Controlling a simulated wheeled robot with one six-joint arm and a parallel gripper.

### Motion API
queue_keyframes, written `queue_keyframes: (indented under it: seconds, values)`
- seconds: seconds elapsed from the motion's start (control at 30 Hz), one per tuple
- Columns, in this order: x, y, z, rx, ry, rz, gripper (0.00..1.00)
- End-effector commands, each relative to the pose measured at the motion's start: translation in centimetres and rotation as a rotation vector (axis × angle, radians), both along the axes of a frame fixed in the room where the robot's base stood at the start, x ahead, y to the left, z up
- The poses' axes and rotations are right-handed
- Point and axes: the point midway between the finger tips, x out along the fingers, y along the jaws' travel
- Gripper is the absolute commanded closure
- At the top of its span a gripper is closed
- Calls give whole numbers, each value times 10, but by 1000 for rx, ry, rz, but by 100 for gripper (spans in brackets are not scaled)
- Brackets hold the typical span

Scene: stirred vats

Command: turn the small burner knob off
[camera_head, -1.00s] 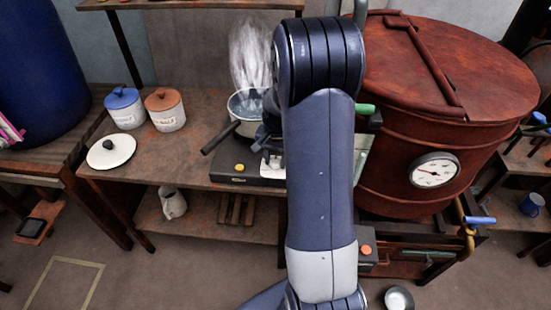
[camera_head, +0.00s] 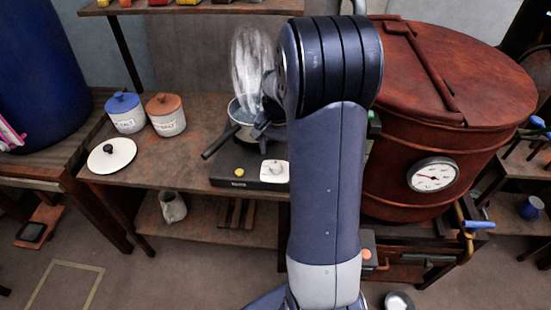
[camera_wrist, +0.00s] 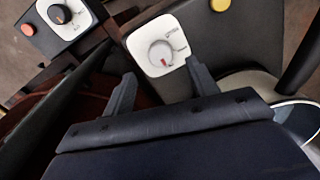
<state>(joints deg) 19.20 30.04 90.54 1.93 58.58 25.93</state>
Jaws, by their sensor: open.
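The small burner (camera_head: 230,170) is a dark box on the wooden table, with a steaming pot (camera_head: 241,112) on top. Its small burner knob (camera_head: 274,168) is a round dial on a white plate at the front right. In the wrist view the knob (camera_wrist: 161,53) is grey-white with a red mark at its lower edge; the plate's lettering is too blurred to read. My gripper (camera_wrist: 163,84) is open and empty. Its two fingers appear below the knob and on either side of it, apart from it. In the head view my arm hides most of the gripper.
A yellow button (camera_head: 239,170) sits left of the knob. The pot handle (camera_head: 220,142) sticks out forward. A large red-brown vat (camera_head: 400,170) with a gauge stands right of my arm. A second, black knob (camera_wrist: 60,14) on another box shows at upper left in the wrist view.

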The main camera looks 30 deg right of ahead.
Motion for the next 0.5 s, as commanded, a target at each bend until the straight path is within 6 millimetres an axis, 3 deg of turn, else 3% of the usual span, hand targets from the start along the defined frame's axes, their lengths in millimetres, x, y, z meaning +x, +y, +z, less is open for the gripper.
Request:
queue_keyframes:
  seconds: [0.03,0.2,0.5]
  values:
    - [1,-1,12,-2,-5,0,44]
    - [0,-1,36,-1,-3,-1,44]
    - [-1,-1,46,1,1,-1,44]
